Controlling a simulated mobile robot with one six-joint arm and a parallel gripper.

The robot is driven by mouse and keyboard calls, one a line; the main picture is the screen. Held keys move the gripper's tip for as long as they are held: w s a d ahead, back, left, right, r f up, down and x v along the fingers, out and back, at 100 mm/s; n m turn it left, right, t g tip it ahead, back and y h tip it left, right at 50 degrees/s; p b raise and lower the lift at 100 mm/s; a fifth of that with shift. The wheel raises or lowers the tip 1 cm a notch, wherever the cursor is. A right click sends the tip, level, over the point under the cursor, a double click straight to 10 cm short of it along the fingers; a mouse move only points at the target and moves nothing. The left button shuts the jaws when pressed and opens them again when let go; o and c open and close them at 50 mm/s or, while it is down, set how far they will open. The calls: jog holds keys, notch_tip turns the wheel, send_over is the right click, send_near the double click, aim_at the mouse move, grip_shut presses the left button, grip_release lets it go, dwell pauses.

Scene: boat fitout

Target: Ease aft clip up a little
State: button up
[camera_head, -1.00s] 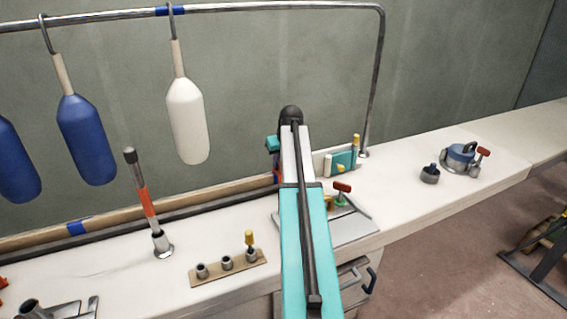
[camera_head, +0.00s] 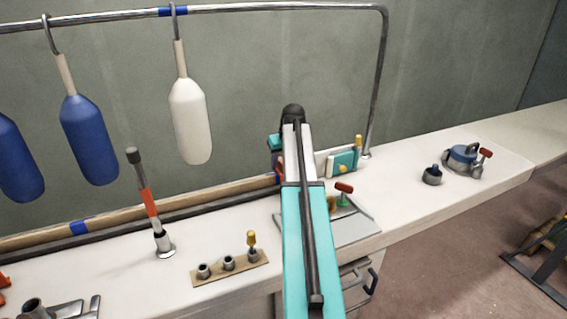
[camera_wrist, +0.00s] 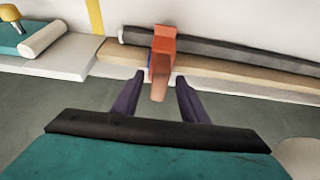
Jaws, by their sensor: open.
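An orange clip (camera_wrist: 163,42) straddles the wooden rail (camera_wrist: 218,80) and reaches the dark bar (camera_wrist: 220,50) in the wrist view. Its lower tab points down between my fingers, and a little blue shows at its left side. My gripper (camera_wrist: 160,78) is open, with one dark finger on each side of the tab. Gaps show on both sides of the tab, so the fingers look apart from it. In the head view my arm hides the gripper and most of the clip. The wooden rail also shows there, left of my arm (camera_head: 130,216).
Blue and white fenders (camera_head: 190,120) hang from a metal rail (camera_head: 270,8) above the bench. An orange-banded post (camera_head: 150,210) and a socket block (camera_head: 229,266) stand left of my arm. A teal block (camera_head: 342,161) and a red-handled valve (camera_head: 343,190) stand close on its right.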

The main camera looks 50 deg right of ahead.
jog(key=v, duration=1.3)
jog(key=shift+r, duration=0.15)
jog(key=shift+s, duration=0.1)
